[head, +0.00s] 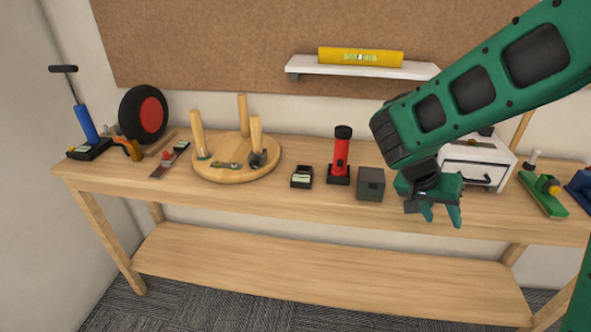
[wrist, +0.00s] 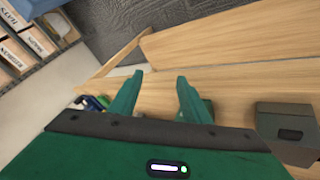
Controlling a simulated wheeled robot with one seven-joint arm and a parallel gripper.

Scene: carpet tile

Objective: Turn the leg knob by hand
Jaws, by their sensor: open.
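A round wooden stool top (head: 222,173) lies upside down at the left of the bench, with several pale legs standing up from it. A dark knob (head: 257,160) sits at the foot of the front right leg (head: 256,135). A small metal plate with a greenish part lies beside it. My gripper (head: 441,217) is open and empty, pointing down over the front right of the bench, well to the right of the stool. In the wrist view my gripper's green fingers (wrist: 160,78) are apart with nothing between them. The knob is not in the wrist view.
Between stool and gripper stand a black gauge box (head: 301,177), a red and black torch-like item (head: 340,155) and a dark grey box (head: 370,184). A white cabinet (head: 476,163) is behind my arm. A wheel (head: 143,114) and pump (head: 86,124) stand far left. The lower shelf (head: 310,270) is clear.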

